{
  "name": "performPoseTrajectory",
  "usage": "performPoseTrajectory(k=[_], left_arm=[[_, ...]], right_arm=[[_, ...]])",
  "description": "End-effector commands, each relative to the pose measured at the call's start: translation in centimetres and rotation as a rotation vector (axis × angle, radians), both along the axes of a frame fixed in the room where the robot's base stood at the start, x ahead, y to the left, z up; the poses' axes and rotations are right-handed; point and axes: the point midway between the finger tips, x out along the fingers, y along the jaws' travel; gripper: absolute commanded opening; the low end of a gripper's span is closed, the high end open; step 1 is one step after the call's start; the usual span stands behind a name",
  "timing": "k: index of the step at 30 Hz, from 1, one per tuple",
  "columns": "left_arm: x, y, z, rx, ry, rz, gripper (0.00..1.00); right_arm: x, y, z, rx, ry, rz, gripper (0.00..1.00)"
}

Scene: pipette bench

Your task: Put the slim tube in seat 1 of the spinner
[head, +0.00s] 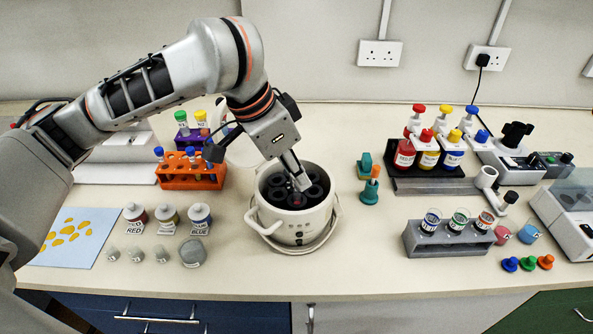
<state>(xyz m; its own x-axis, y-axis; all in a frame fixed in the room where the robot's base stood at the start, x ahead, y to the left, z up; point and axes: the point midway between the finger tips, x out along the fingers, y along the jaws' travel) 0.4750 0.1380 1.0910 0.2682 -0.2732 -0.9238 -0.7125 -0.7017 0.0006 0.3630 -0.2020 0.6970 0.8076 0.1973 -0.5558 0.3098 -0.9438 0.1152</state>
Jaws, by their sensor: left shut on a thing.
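The spinner (300,232) is a white round pot with side handles and a dark inside that holds several round seats. My left gripper (299,182) reaches down into its open top and is shut on the slim tube, which is mostly hidden by the fingers and the spinner. A small dark reddish spot shows just below the fingertips. I cannot tell which seat is number 1, or whether the tube is inside a seat. My right gripper is not in view.
An orange rack (190,172) and a purple rack (190,138) with capped tubes stand to the left. Teal and orange stoppers (370,192) stand close to the right of the spinner. A grey rack (450,243) with labelled jars is further right. The counter in front of the spinner is clear.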

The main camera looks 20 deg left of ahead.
Motion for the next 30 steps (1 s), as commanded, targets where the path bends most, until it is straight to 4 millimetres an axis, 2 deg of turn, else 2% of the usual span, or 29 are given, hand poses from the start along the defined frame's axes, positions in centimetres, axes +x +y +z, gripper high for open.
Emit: performPoseTrajectory(k=[30], left_arm=[[0.0,0.0,-2.5,0.000,0.000,-0.001,0.03]], right_arm=[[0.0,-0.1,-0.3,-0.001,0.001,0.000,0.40]])
